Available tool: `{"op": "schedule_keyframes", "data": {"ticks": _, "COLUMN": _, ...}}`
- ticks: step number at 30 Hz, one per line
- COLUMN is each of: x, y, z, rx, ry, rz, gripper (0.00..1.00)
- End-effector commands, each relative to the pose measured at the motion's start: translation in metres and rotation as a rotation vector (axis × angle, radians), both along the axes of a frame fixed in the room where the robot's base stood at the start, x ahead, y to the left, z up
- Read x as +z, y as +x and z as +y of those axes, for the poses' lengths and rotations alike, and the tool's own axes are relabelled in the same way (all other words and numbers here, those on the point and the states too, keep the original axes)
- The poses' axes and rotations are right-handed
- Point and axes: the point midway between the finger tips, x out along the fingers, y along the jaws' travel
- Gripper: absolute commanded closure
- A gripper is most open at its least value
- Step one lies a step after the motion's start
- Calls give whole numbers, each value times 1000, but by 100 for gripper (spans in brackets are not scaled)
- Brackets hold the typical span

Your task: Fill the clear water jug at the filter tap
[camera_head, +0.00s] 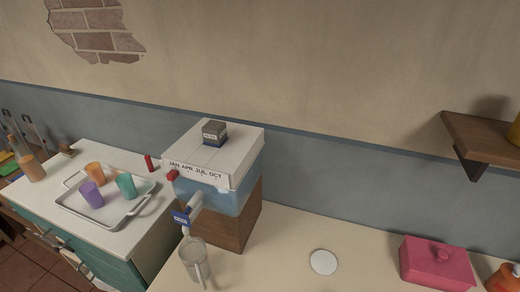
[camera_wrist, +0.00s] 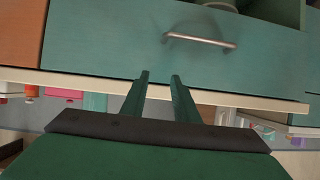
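The clear jug (camera_head: 193,262) stands on the pale counter, close below the filter tap (camera_head: 190,212), which has a blue tag or lever. I cannot tell whether there is water in it. The tap comes out of the filter's bluish tank (camera_head: 232,199), which sits on a wooden block (camera_head: 237,229) under a white lid lettered "JAN APR JUL OCT". My gripper (camera_wrist: 159,77) shows only in the wrist view. Its two dark green fingers are apart with nothing between them, in front of a teal drawer front (camera_wrist: 110,38) and away from the jug.
A small grey box (camera_head: 215,132) lies on the filter lid. Left is a tray (camera_head: 100,215) with several coloured cups. Right are a white disc (camera_head: 323,262), a pink lidded box (camera_head: 438,264) and a wall shelf (camera_head: 485,135). A metal drawer handle (camera_wrist: 200,41) is near my fingers.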

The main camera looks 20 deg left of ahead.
Motion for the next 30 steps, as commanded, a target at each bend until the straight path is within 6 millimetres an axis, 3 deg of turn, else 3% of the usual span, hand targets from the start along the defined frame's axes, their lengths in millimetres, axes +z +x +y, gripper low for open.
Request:
{"op": "schedule_keyframes", "data": {"ticks": 3, "x": 30, "y": 12, "z": -37, "rx": 20, "ry": -37, "rz": -116, "gripper": 72}}
{"op": "schedule_keyframes", "data": {"ticks": 5, "x": 44, "y": 16, "z": -47, "rx": 26, "ry": -44, "rz": -160, "gripper": 72}}
{"op": "schedule_keyframes", "data": {"ticks": 10, "x": 71, "y": 22, "z": -44, "rx": 38, "ry": -25, "rz": -223, "gripper": 72}}
{"op": "schedule_keyframes", "data": {"ticks": 18, "x": 74, "y": 22, "z": -42, "rx": 40, "ry": -22, "rz": -227, "gripper": 72}}
{"op": "schedule_keyframes", "data": {"ticks": 21, "x": 74, "y": 22, "z": -42, "rx": 40, "ry": -22, "rz": -227, "gripper": 96}}
{"op": "schedule_keyframes", "data": {"ticks": 22, "x": 74, "y": 22, "z": -42, "rx": 40, "ry": -22, "rz": -226, "gripper": 100}}
{"op": "schedule_keyframes", "data": {"ticks": 30, "x": 74, "y": 22, "z": -42, "rx": 40, "ry": -22, "rz": -226, "gripper": 100}}
